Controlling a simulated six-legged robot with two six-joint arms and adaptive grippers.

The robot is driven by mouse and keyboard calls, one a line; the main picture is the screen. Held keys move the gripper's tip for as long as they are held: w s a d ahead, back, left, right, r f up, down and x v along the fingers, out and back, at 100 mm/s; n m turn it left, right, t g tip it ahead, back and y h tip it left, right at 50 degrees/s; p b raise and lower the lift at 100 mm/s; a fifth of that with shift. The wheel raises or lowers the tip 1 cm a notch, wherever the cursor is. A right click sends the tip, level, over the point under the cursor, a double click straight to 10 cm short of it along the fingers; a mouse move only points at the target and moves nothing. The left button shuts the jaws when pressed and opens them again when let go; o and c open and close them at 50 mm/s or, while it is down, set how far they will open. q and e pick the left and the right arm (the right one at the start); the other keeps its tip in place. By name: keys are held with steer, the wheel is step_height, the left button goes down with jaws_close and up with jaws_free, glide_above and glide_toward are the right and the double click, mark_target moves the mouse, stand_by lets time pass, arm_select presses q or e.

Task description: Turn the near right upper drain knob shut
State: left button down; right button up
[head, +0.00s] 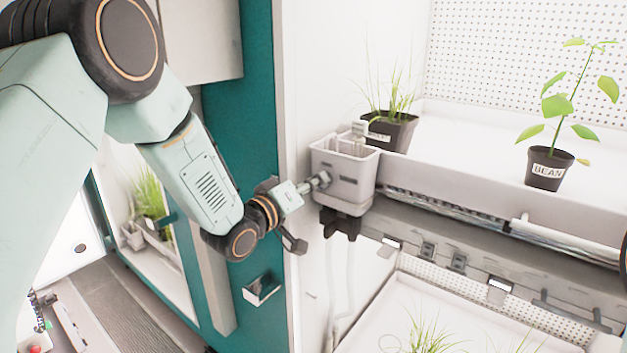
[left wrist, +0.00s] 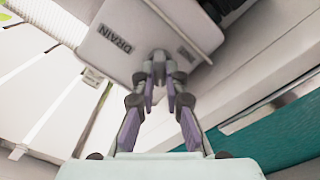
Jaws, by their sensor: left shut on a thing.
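A grey drain box (head: 352,183) hangs at the left end of the upper shelf. In the left wrist view the box (left wrist: 112,52) fills the top and carries a DRAIN label. My left gripper (head: 322,181) reaches the left side of the box from the left. In the left wrist view the fingertips (left wrist: 161,72) are drawn together against the box face, just below the label. They are shut on the drain knob, which is mostly hidden between them, so its angle cannot be told. My right gripper is not in view.
A pot of grass (head: 388,130) and a BEAN pot (head: 549,168) stand on the upper shelf (head: 465,150). A lower tray (head: 385,315) with grass lies beneath. A teal cabinet frame (head: 243,110) stands left of the box, close beside my left arm.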

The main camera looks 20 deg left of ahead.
arm_select(q)
steer(key=n+p, duration=0.1)
steer(key=n, duration=0.8)
steer(key=shift+f+p, duration=0.1)
steer(key=shift+p, duration=0.25)
steer(key=shift+n, duration=0.3)
steer(key=c, duration=1.4)
jaws_free()
steer(key=shift+w+d, duration=0.1)
steer(key=v, duration=1.2)
